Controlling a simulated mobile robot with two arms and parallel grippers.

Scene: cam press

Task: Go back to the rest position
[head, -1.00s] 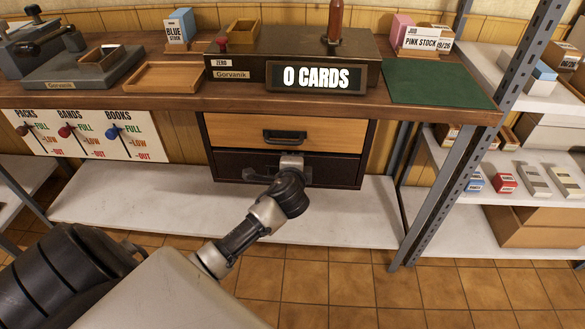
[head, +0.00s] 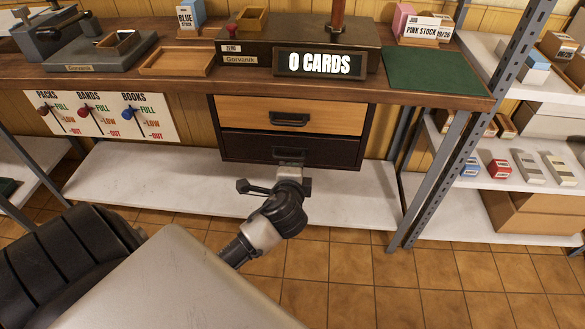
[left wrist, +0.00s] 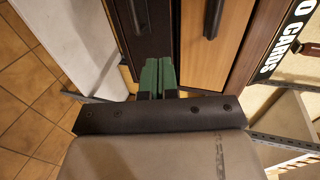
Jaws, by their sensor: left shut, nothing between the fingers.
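My left gripper (head: 290,165) is in front of the lower edge of the dark lower drawer (head: 245,146), just below its handle in the head view. In the left wrist view its green fingertips (left wrist: 158,74) are together, with nothing between them. They point toward the drawer fronts. The dark handle (head: 289,154) of the lower drawer shows uncovered above the gripper. The light wood upper drawer (head: 340,117) is above it. Both drawers look shut. My right gripper is not in view.
The drawers hang under a wooden bench (head: 190,83) carrying a machine with a "0 CARDS" display (head: 320,64), a wooden tray (head: 177,61) and a green mat (head: 432,72). A low white shelf (head: 140,188) runs below. A metal post (head: 440,190) stands at the right. Tiled floor is open in front.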

